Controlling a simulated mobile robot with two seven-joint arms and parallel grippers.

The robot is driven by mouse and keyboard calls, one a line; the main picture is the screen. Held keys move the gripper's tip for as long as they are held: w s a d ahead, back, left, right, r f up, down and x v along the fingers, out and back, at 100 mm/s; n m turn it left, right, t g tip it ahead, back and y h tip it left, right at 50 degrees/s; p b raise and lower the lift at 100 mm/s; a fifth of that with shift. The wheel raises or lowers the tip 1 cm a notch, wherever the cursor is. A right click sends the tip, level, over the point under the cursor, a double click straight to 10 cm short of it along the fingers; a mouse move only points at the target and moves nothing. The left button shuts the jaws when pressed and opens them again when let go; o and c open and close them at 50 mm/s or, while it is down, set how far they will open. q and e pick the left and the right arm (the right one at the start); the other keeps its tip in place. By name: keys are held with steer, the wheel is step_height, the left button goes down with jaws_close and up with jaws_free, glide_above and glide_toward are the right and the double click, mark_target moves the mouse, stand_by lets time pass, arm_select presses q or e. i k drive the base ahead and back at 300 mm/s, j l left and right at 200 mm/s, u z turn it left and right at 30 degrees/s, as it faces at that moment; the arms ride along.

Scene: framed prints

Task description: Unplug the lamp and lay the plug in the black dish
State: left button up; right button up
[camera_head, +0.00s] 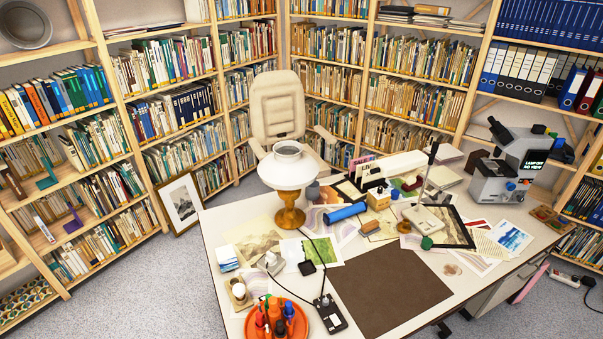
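A lamp (287,178) with a white glass shade and an amber base stands upright near the back left of the white desk. Its black cord (318,250) runs forward over the papers to a black socket block (332,318) at the front edge. A dark plug (323,301) appears to stand in the block's back end; it is small, and its seating is hard to tell.
An orange tray (254,329) with several bottles sits left of the block. A bare brown mat (390,288) gives free room on the right. Prints, a blue roll (345,213) and a microscope (505,165) crowd the desk's back and right.

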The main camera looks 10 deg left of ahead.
mark_target(270, 258)
steer(key=i+u, duration=0.2)
steer(key=i, duration=0.35)
steer(key=i+l+u, duration=0.25)
steer(key=i, duration=0.25)
steer(key=i+l+u, duration=0.2)
steer(key=i, duration=0.35)
steer(key=i+l+u, duration=0.2)
steer(key=i+l, duration=0.15)
steer(key=i, duration=0.1)
